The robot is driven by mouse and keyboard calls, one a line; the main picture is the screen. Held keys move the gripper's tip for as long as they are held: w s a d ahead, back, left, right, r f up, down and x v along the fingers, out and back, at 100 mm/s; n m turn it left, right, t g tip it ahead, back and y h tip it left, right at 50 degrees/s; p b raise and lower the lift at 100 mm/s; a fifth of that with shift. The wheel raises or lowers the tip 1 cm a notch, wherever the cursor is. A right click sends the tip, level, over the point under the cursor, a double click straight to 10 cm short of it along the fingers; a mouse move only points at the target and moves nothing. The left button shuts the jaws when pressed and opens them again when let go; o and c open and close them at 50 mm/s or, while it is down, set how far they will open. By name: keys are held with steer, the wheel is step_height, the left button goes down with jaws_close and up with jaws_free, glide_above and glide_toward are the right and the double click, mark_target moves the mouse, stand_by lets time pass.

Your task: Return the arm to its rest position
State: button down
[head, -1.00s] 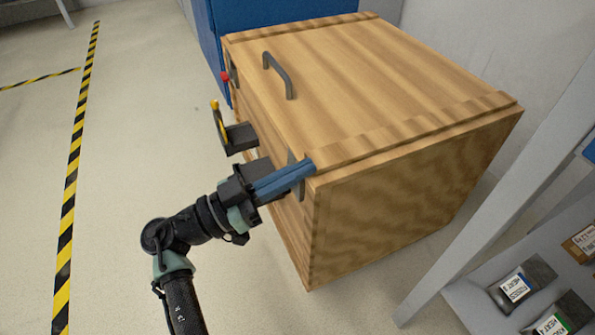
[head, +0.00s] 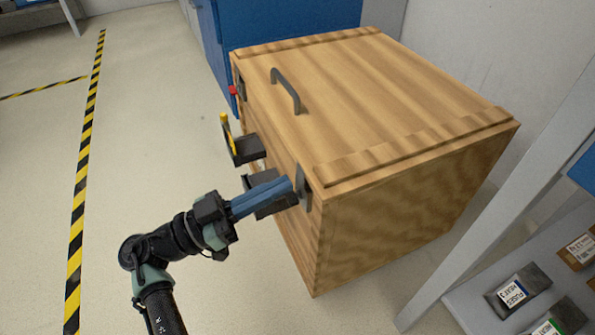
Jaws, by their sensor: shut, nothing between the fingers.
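My arm reaches up from the bottom left in the head view. My gripper (head: 288,187) is shut and empty, its blue fingers together. Its tips are beside the near left corner of a wooden crate (head: 410,215), close to a grey metal bracket (head: 303,186) on the crate's left side. I cannot tell whether the tips touch the bracket. The crate's lid (head: 380,85) is down, with a dark handle (head: 286,90) on top.
A dark box with a yellow lever (head: 228,131) and a red knob (head: 233,91) sit along the crate's left side. A blue cabinet (head: 285,25) stands behind. A shelf with labelled packages (head: 517,289) is at lower right. The floor left is clear, with striped tape (head: 82,170).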

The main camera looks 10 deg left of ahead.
steer(key=v, duration=0.4)
steer(key=w+d+r+n+y+p, duration=0.3)
steer(key=w+d+r+y+p, duration=0.35)
steer(key=w+r, duration=0.35)
step_height(320, 180, up, 18)
steer(key=w+d+n+t+y+p, duration=0.2)
steer(key=n+t+y+p, duration=0.1)
steer(key=t+y+p, duration=0.25)
steer(key=s+d+r+n+t+y+p, duration=0.2)
steer(key=s+r+t+p, duration=0.3)
steer(key=r, duration=0.7)
steer(key=s+d+r+n+t+y+p, duration=0.1)
steer(key=s+r+n+t+y, duration=0.1)
steer(key=s+r, duration=0.85)
steer(key=s+d+r+n+t+y+p, duration=0.1)
steer(key=s+d+r+n+t+p, duration=0.2)
steer(key=r, duration=1.2)
step_height(320, 180, up, 34)
steer(key=a+m+p, duration=0.1)
steer(key=p, duration=3.4)
steer(key=shift+a+r, duration=0.25)
steer(key=c, duration=1.5)
jaws_free()
steer(key=shift+s+t, duration=0.1)
steer(key=shift+t, duration=0.15)
steer(key=shift+c, duration=0.2)
